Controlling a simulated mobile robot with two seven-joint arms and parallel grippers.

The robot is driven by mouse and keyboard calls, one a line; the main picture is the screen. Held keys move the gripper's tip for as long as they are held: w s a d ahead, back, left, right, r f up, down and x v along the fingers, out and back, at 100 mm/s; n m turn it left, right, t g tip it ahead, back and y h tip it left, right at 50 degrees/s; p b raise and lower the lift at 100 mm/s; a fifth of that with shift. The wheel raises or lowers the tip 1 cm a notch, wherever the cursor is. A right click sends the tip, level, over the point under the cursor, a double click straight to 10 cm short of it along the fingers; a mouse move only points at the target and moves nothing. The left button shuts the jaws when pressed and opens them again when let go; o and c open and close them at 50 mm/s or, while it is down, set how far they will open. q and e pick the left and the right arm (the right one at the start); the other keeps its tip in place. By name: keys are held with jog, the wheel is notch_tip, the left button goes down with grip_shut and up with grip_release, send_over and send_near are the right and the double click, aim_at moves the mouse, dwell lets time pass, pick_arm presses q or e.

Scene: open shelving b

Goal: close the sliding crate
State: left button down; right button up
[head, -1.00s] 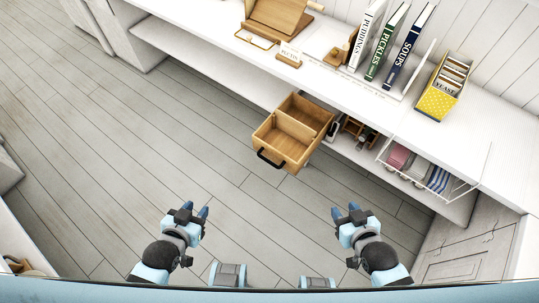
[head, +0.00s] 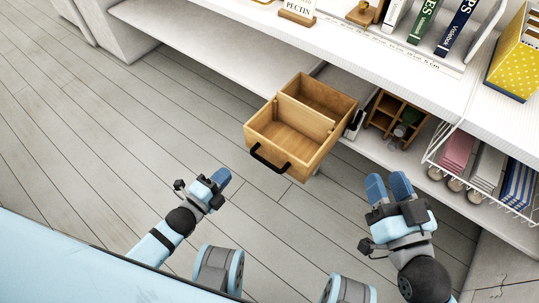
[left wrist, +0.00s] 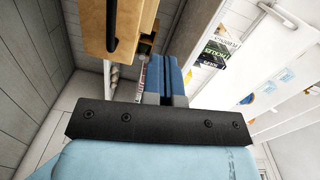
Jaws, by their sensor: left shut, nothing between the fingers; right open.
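The sliding crate (head: 258,137) is an open-topped wooden box with a divider and a black bar handle (head: 270,160) on its front. It is pulled out from under the white counter and its two compartments look empty. In the left wrist view the crate (left wrist: 95,25) shows at the top left with its dark handle. My left gripper (head: 221,177) is shut and empty, in front of the crate and lower left of the handle, apart from it. My right gripper (head: 389,183) is open and empty, to the right of and below the crate.
A wooden rack (head: 397,118) stands on the lower shelf just right of the crate. A white wire basket (head: 487,170) with folded cloths is further right. The counter holds books (head: 425,20) and a yellow file box (head: 516,50). The floor (head: 110,130) at left is clear.

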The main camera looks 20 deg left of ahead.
pick_arm(q)
notch_tip(320, 180, down, 4)
jog(key=w+m+b, duration=0.1)
jog(key=b, duration=0.6)
send_near(264, 140)
jog(key=shift+m+h, duration=0.3)
jog(key=shift+m, duration=0.1)
jog(key=x, duration=0.6)
jog(key=shift+a+f, duration=0.15)
jog(key=shift+f, duration=0.15)
jog(key=shift+x, duration=0.75)
jog(key=shift+r, duration=0.15)
pick_arm(e)
notch_tip(264, 140, down, 7)
jog(key=g, duration=0.2)
jog(key=shift+a+n+y, duration=0.3)
jog(key=shift+a+y, duration=0.05)
jog(key=shift+y, duration=0.05)
pick_arm(q)
jog(key=shift+w, duration=0.1)
pick_arm(e)
jog(key=shift+w+d, duration=0.1)
jog(key=shift+w, duration=0.05)
